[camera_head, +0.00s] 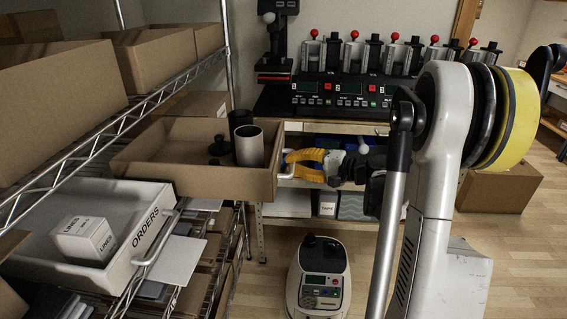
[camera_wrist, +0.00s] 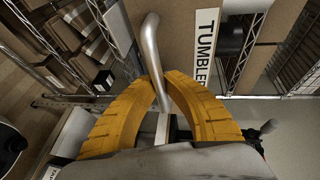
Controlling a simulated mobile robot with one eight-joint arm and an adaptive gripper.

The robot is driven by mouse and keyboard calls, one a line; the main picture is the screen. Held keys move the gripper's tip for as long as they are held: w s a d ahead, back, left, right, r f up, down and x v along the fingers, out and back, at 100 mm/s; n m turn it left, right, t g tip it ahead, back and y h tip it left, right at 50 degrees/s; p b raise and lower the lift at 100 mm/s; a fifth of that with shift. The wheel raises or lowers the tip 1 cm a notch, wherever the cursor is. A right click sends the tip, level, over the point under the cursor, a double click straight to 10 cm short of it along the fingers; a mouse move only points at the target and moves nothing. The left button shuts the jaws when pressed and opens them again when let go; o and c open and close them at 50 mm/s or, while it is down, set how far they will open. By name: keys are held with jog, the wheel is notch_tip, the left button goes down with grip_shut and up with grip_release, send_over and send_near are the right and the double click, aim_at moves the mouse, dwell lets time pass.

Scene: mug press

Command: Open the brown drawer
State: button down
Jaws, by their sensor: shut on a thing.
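The brown drawer (camera_head: 225,180) juts out from the wire shelf in the head view, with its open top and inside showing. Dark and grey tumblers (camera_head: 249,146) stand inside it near the front. In the wrist view its brown front (camera_wrist: 178,42) carries a "TUMBLER" label, cut off by the frame. A silver bar handle (camera_wrist: 151,48) is on that front. My gripper (camera_head: 291,165) has yellow-orange fingers and is at the drawer's front, shut on the handle. The fingertips (camera_wrist: 161,80) close around the handle's lower part in the wrist view.
A white "ORDERS" drawer (camera_head: 110,255) with a small box in it sits lower left. Cardboard boxes (camera_head: 60,85) fill the upper wire shelf. A workbench with a press machine (camera_head: 340,95) stands behind. A grey-white floor machine (camera_head: 320,280) stands on the wooden floor below.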

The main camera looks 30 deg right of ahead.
jog(key=shift+d, duration=0.1)
jog(key=c, duration=1.4)
grip_release()
jog(key=shift+c, duration=0.2)
jog(key=v, duration=1.2)
